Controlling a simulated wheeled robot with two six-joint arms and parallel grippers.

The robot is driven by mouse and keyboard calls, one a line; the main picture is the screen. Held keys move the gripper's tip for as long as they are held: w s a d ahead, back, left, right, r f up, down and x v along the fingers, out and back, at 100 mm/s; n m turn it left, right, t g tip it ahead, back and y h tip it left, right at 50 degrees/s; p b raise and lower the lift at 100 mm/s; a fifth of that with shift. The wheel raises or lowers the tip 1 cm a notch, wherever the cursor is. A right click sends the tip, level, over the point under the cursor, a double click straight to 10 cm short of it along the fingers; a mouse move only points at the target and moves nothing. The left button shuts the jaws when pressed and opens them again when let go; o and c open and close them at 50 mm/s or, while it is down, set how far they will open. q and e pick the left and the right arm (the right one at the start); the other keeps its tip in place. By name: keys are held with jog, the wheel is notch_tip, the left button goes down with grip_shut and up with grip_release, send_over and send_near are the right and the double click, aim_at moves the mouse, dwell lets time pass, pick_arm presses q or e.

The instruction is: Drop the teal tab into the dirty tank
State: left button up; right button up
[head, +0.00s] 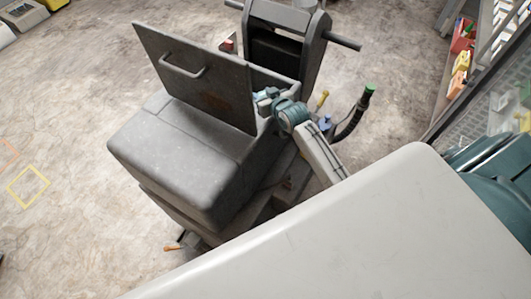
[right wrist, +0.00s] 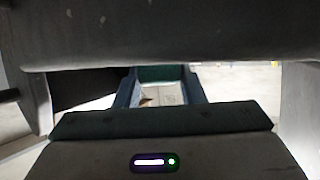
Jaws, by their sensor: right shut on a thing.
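The dirty tank (head: 268,75) is part of a grey floor-cleaning machine. Its lid (head: 195,85), with a bar handle, stands raised and hides most of the opening. My right gripper (head: 263,96) is at the lid's right edge, beside the tank's rim. In the right wrist view its two fingers (right wrist: 163,88) are shut on the teal tab (right wrist: 163,73), which shows as a dark green-blue piece between the tips. The tab is small and unclear in the head view. My left gripper is not in view.
The machine's grey body (head: 185,150) lies below the lid, and its push handle (head: 345,40) rises behind. A black hose with a green end (head: 369,89) stands right of my right arm. A wide grey surface (right wrist: 160,32) crosses close above my fingers. Open floor lies left.

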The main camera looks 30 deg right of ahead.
jog(key=shift+s, duration=0.1)
jog(key=o, duration=0.5)
jog(key=shift+r, duration=0.1)
jog(key=o, duration=0.4)
jog(key=shift+c, duration=0.2)
jog(key=shift+o, duration=0.9)
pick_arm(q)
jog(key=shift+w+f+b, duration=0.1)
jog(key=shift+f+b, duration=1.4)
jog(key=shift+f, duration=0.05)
pick_arm(e)
jog(key=v, duration=1.1)
